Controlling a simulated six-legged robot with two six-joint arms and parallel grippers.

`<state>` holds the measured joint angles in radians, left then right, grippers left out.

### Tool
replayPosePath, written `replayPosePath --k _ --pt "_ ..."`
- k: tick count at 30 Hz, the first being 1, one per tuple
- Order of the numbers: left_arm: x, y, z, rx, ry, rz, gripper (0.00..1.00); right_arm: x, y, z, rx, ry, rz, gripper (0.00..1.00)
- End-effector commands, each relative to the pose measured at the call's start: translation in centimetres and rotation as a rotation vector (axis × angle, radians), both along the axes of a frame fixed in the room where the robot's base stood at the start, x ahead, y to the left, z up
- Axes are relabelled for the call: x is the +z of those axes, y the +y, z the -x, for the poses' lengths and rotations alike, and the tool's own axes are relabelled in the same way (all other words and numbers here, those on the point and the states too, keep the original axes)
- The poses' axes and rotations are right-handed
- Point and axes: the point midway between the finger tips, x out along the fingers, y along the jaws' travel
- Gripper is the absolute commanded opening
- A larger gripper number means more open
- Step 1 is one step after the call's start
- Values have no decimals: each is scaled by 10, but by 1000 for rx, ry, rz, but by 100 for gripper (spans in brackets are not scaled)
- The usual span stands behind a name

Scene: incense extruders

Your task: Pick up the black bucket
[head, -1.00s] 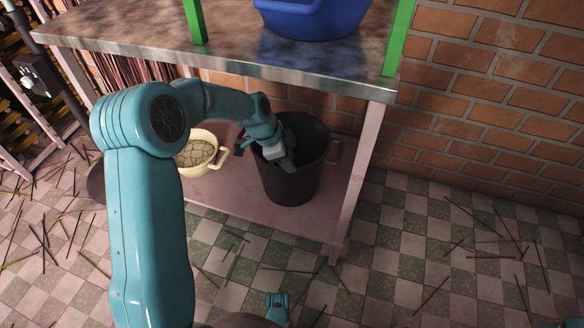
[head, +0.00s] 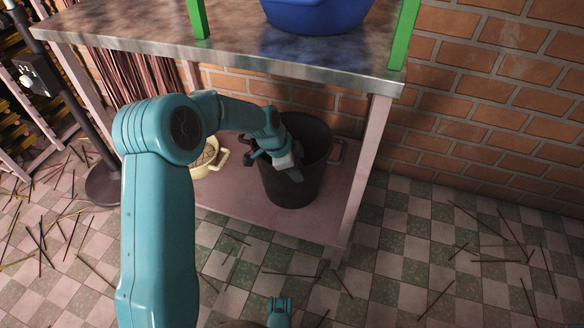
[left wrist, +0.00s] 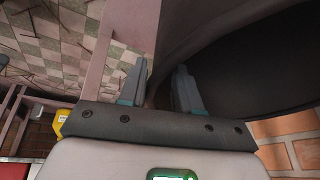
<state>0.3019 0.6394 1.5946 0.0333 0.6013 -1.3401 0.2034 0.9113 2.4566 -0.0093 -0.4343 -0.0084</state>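The black bucket (head: 291,188) stands upright on the low pinkish shelf under the metal-topped table. My left gripper (head: 290,172) is at the bucket's near left rim. In the left wrist view, my left gripper's (left wrist: 159,85) two fingers are apart, one on the outer side of the bucket's wall and one toward its dark inside (left wrist: 265,65). I cannot tell whether either finger touches the wall.
The metal-topped table (head: 240,50) overhangs the bucket and bears a blue basin (head: 318,14). A cream pot (head: 205,160) stands left of the bucket, partly hidden by my arm. A table leg (head: 366,165) is close at right. Thin sticks litter the tiled floor.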

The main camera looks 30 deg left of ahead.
Motion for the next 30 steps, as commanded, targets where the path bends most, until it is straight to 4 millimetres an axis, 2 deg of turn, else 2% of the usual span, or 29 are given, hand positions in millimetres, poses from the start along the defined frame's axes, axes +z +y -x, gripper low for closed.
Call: replayPosePath --k 8,9,12,30 --pt "0 0 0 0 0 0 33 -1 0 0 0 0 0 43" --pt "0 0 0 0 0 0 30 -1 0 0 0 0 0 43" --pt "0 0 0 0 0 0 0 -1 0 0 0 0 0 43" --pt "-1 0 0 0 1 1 0 -1 0 0 0 0 0 43"
